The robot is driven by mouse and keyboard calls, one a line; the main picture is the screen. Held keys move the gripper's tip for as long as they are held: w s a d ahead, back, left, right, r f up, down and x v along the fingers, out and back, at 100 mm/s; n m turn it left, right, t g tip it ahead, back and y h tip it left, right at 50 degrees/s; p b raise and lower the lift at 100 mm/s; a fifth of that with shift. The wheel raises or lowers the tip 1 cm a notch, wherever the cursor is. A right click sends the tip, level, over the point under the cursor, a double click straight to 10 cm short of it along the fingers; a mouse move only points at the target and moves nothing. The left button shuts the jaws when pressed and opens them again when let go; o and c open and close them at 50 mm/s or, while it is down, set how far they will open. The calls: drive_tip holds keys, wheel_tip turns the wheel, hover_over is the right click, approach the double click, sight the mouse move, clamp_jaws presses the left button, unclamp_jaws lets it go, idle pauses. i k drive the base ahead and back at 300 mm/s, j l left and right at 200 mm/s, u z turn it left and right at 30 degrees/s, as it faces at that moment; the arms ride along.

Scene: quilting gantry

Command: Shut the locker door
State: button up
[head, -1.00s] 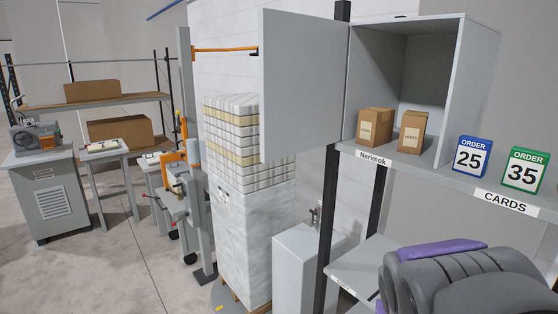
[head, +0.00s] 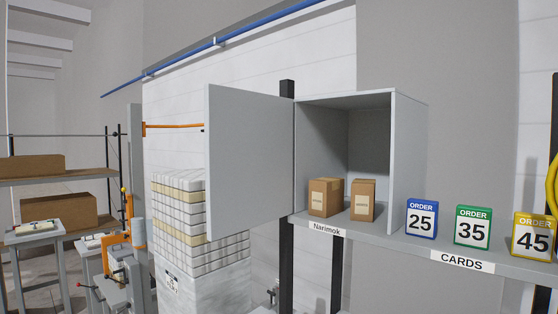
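The locker (head: 409,165) is a grey open-fronted box standing on a shelf labelled Narimok. Its flat grey door (head: 250,165) stands wide open, swung out to the left from the locker's left edge. Inside the locker, two brown cartons (head: 325,197) and (head: 363,201) sit side by side on its floor. My gripper is not in the current head view.
The shelf (head: 385,243) runs right from the locker and carries order cards: blue 25 (head: 422,219), green 35 (head: 473,227) and yellow 45 (head: 535,237). A stack of white wrapped packs (head: 195,220) stands behind and below the door. A dark post (head: 287,200) rises beside the hinge.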

sight(249, 134)
drive_tip(key=i+j+z, duration=0.3)
drive_tip(key=j+z, duration=0.3)
drive_tip(key=i+j+z, duration=0.25)
drive_tip(key=j, duration=0.15)
drive_tip(key=i+j, duration=0.1)
drive_tip(key=j, duration=0.4)
drive_tip(key=i+j+z, duration=0.1)
drive_tip(key=j, duration=0.35)
drive_tip(key=i+j, duration=0.1)
drive_tip(key=j, duration=0.4)
